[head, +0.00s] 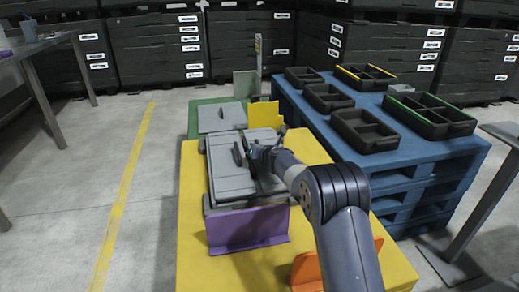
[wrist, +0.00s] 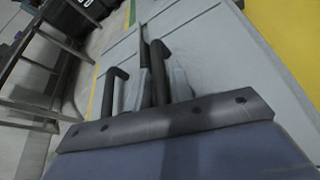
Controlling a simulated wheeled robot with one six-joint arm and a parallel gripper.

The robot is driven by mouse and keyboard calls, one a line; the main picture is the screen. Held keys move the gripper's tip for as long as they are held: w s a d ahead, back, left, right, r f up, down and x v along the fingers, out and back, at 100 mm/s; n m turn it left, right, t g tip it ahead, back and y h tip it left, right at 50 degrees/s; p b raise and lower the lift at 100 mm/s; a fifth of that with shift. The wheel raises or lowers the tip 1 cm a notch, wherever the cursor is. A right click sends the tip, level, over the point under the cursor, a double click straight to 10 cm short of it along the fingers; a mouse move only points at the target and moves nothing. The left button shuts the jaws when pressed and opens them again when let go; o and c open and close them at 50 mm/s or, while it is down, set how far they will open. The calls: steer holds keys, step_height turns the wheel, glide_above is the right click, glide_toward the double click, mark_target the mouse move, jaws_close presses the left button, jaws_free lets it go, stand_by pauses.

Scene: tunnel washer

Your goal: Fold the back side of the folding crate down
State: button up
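The grey folding crate (head: 228,184) lies on the yellow table, low and mostly flat, with grey panels across its top. A light grey panel (head: 222,117), seemingly its back side, stands or leans at the far end; its exact tilt is hard to tell. My gripper (head: 249,152) is over the crate's middle, short of that panel. In the wrist view the two dark fingers (wrist: 135,83) are apart, with grey crate panels (wrist: 215,50) beyond them. I see nothing clearly held. My arm hides part of the crate's right side.
A purple bracket (head: 247,228) stands before the crate, an orange one (head: 304,270) at front right and a yellow one (head: 265,114) behind. A blue pallet stack (head: 425,157) with black trays is on the right. A thin post (head: 258,52) rises at the back. Floor on the left is clear.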

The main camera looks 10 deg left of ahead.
steer(key=shift+o, duration=1.2)
steer(key=shift+d, duration=0.1)
step_height(320, 180, up, 4)
steer(key=b, duration=0.4)
glide_above(269, 171)
steer(key=shift+s, duration=0.1)
steer(key=p+x, duration=0.3)
steer(key=x, duration=0.5)
steer(key=shift+w+r, duration=0.1)
steer(key=shift+w, duration=0.15)
steer(key=shift+p+x, duration=0.5)
steer(key=shift+x, duration=0.7)
steer(key=shift+s, duration=0.1)
